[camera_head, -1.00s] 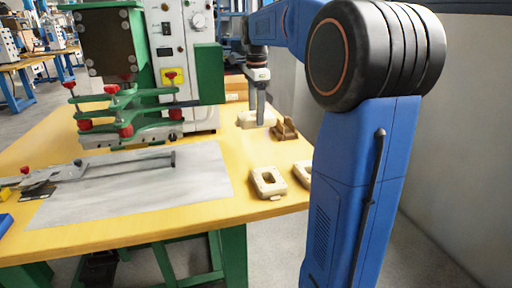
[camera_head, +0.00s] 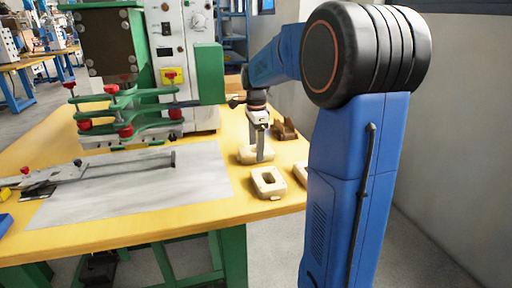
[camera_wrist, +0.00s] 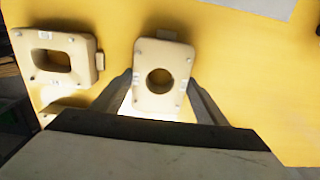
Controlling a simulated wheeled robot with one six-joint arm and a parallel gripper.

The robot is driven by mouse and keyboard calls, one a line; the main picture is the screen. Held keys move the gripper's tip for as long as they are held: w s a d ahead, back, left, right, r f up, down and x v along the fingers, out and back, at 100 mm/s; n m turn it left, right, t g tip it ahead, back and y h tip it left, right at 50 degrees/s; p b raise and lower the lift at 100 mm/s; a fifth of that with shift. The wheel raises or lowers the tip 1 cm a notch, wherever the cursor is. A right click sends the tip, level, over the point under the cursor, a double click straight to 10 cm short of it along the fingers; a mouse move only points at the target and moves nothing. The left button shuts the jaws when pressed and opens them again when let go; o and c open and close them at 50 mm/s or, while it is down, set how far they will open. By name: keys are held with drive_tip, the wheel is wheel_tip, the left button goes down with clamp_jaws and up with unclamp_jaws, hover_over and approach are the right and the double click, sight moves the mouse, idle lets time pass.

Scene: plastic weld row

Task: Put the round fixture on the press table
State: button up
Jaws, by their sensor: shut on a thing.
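The round fixture, a beige block with a round hole, is between my gripper's fingers in the wrist view (camera_wrist: 161,78). In the head view it (camera_head: 250,155) is over the right part of the yellow table. My gripper (camera_head: 259,150) is shut on it, with one finger on each side in the wrist view (camera_wrist: 160,95). I cannot tell whether its underside touches the table. The yellow press table (camera_head: 222,147) carries a grey plate (camera_head: 130,190), left of the fixture. The green and white press (camera_head: 180,85) stands behind.
A beige fixture with a squarish opening (camera_head: 268,183) lies close in front of the held one; another (camera_head: 301,172) is partly behind my arm. A brown fixture (camera_head: 285,130) sits at the right edge. The grey plate's right half is bare.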

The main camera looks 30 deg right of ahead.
drive_tip(key=shift+f, duration=0.1)
drive_tip(key=o, duration=1.2)
wheel_tip(320, 180, up, 12)
drive_tip(key=s+a+f+n+t, duration=0.1)
drive_tip(key=s+a+f+n, duration=0.1)
drive_tip(key=s+a+n, duration=0.2)
drive_tip(key=s+a+f+n+t, duration=0.1)
drive_tip(key=s+a+f+n, duration=0.2)
drive_tip(key=s, duration=0.8)
drive_tip(key=s+a+f+n+t, duration=0.1)
drive_tip(key=s+a+f+n, duration=0.2)
drive_tip(key=s+a+n, duration=0.3)
drive_tip(key=shift+s+a+f+n+t, duration=0.1)
drive_tip(key=shift+s+a+n+t, duration=0.1)
drive_tip(key=shift+s+n, duration=0.5)
drive_tip(key=shift+s+a+f+n+t, duration=0.1)
drive_tip(key=shift+s+a+n, duration=0.1)
drive_tip(key=shift+s+n, duration=0.45)
drive_tip(key=s+f+n, duration=0.1)
drive_tip(key=s+f, duration=0.1)
drive_tip(key=s+a+f+n, duration=0.1)
drive_tip(key=s+f+n, duration=0.1)
drive_tip(key=s+a+f+n+t, duration=0.1)
drive_tip(key=s+f+n, duration=0.1)
drive_tip(key=shift+s+f+n, duration=0.2)
drive_tip(key=shift+s+n, duration=0.05)
